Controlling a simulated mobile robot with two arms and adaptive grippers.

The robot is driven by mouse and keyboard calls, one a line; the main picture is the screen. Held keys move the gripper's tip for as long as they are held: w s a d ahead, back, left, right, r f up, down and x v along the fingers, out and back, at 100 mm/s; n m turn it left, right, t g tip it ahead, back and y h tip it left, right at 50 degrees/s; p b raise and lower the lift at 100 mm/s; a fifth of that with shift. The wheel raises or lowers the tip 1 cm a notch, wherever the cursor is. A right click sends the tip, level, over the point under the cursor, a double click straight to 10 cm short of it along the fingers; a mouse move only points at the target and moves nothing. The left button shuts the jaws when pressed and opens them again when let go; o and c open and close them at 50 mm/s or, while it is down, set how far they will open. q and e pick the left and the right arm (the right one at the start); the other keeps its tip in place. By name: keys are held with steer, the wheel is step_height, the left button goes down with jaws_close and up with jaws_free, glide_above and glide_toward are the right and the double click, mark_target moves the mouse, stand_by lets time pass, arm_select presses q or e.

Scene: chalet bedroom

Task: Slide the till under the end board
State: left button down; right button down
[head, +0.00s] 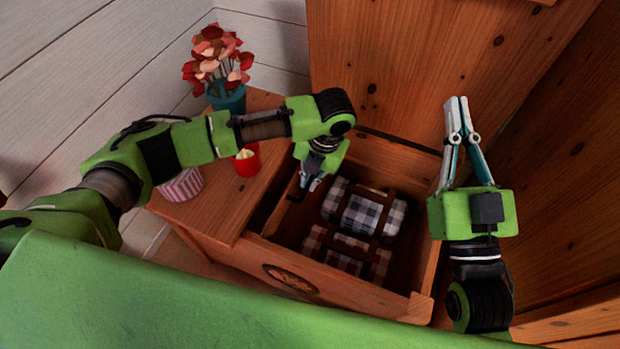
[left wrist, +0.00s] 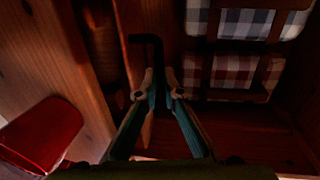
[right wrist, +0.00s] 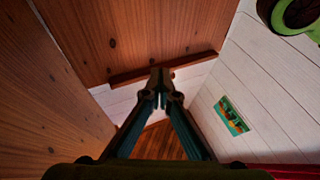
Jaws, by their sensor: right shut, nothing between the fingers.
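The wooden chest stands open, its front wall (head: 330,287) toward me and its raised lid (head: 400,60) behind. The end board (head: 208,212) covers its left end. I cannot clearly make out the till; a wooden strip with a dark L-shaped bar (left wrist: 146,39) shows beside the end board in the left wrist view. My left gripper (head: 308,186) points down inside the chest, right of the end board. Its fingertips (left wrist: 160,84) flank the dark bar with a small gap; contact is unclear. My right gripper (head: 456,110) is shut and empty, raised above the chest's right side.
Plaid blankets (head: 372,214) lie strapped inside the chest. On the end board stand a vase of red flowers (head: 218,62), a red candle cup (head: 246,163) and a pink striped pot (head: 182,186). A wooden wall panel (head: 560,150) rises at right.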

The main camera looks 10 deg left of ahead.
mark_target(293, 176)
arm_select(q)
steer(key=shift+a, duration=0.1)
